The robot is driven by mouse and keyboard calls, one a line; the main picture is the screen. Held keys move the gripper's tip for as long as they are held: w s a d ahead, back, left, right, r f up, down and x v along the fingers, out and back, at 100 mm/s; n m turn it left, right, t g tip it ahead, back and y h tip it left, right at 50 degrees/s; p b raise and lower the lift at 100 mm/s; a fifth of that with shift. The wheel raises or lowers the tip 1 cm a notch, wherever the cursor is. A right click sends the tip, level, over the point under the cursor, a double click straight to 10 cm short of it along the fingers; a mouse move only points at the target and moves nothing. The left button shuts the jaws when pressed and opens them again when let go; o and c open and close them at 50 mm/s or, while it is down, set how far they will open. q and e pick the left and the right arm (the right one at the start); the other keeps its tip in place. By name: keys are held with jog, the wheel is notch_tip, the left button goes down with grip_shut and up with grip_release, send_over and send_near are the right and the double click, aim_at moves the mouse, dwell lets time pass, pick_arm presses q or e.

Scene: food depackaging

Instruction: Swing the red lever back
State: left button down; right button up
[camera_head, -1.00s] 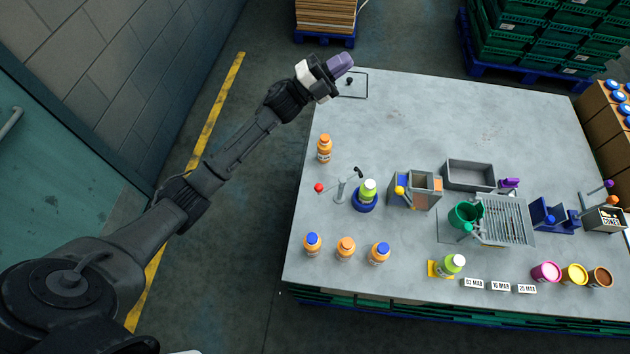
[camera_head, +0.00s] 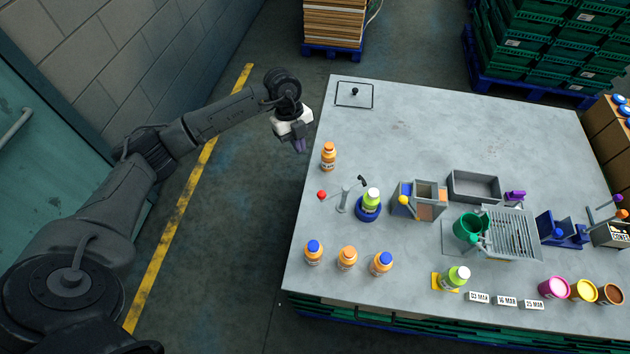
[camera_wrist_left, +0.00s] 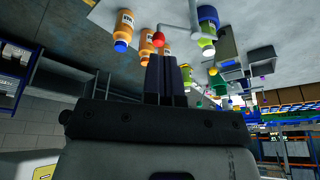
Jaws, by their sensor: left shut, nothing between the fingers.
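The red lever (camera_head: 322,195) is a thin arm with a red ball on its left end, joined to a grey post (camera_head: 343,202) near the table's left edge. The red ball (camera_wrist_left: 163,37) also shows in the left wrist view, just beyond the fingertips. A green bottle with a light cap (camera_head: 370,197) stands in a blue round holder (camera_head: 367,212) right of the post. My left gripper (camera_head: 300,148) is shut and empty, pointing down beside the table's left edge, up the picture from the lever and apart from it. My right gripper is not in view.
An orange bottle (camera_head: 328,157) stands near the left edge, between my gripper and the lever. Several orange bottles (camera_head: 347,258) stand in front of the lever. A grey box with a yellow ball (camera_head: 421,197) is to the right. The table's far middle is clear.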

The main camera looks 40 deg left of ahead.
pick_arm(q)
jog(key=s+d+f+n+p, duration=0.1)
jog(key=d+f+p, duration=0.3)
jog(key=d+f, duration=0.3)
notch_tip(320, 180, down, 3)
jog(key=shift+f, duration=0.15)
dwell(0.3)
dwell(0.3)
